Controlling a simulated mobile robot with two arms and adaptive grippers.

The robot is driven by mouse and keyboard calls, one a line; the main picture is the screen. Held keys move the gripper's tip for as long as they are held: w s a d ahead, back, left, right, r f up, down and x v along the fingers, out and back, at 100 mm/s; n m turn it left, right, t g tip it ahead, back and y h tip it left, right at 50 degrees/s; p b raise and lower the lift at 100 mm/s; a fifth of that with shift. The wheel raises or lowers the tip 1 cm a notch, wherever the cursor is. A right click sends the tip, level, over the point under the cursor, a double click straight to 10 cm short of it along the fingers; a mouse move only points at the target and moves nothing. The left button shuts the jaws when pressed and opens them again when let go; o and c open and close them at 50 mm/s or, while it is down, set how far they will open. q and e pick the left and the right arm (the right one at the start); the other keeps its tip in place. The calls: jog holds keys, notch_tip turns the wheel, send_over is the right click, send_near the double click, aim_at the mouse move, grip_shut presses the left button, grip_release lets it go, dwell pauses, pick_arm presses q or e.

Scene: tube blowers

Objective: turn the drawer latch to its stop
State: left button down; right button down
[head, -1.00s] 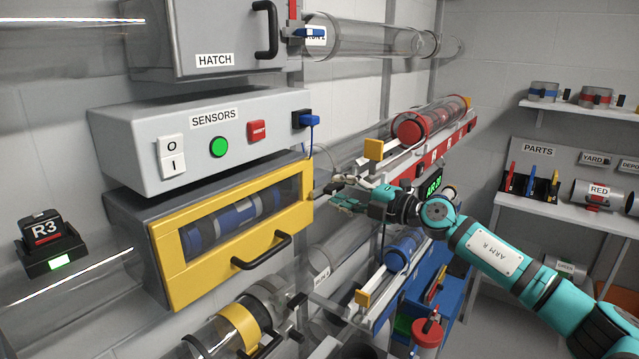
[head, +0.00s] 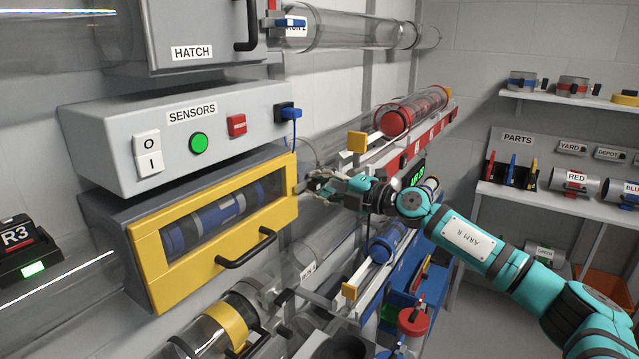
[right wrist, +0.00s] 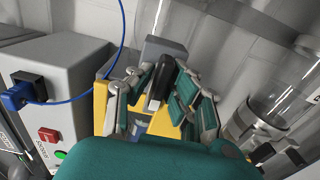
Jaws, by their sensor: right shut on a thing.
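The yellow-framed drawer (head: 215,236) sits closed in its grey housing under the sensor box, with a blue tube carrier (head: 215,222) behind its window. My right gripper (head: 313,186) is at the drawer's right edge. In the right wrist view the black drawer latch (right wrist: 160,84) stands between the fingers of my right gripper (right wrist: 161,98), which are shut on it, beside the yellow frame (right wrist: 101,106). In the head view the fingers largely hide the latch, so its exact angle is hard to tell. My left gripper is not in view.
The sensor box (head: 100,150) is above the drawer, with a blue plug and cable (head: 290,113) at its right end. A black drawer handle (head: 252,250) sticks out in front. Clear tubes and a red carrier rack (head: 420,140) lie behind my right arm.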

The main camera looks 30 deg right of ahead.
jog(key=shift+n, duration=0.3)
jog(key=n, duration=0.3)
jog(key=n+b, duration=0.1)
jog(key=n, duration=0.4)
jog(key=shift+f, duration=0.15)
jog(key=n+b, duration=0.1)
jog(key=n, duration=0.2)
jog(key=shift+n+b, duration=0.35)
jog(key=shift+n, duration=0.05)
jog(key=n+b, duration=0.3)
jog(key=n, duration=0.2)
jog(key=shift+a, duration=0.1)
jog(key=shift+n, duration=0.3)
jog(key=c, duration=1.3)
grip_release()
jog(key=shift+c, duration=0.2)
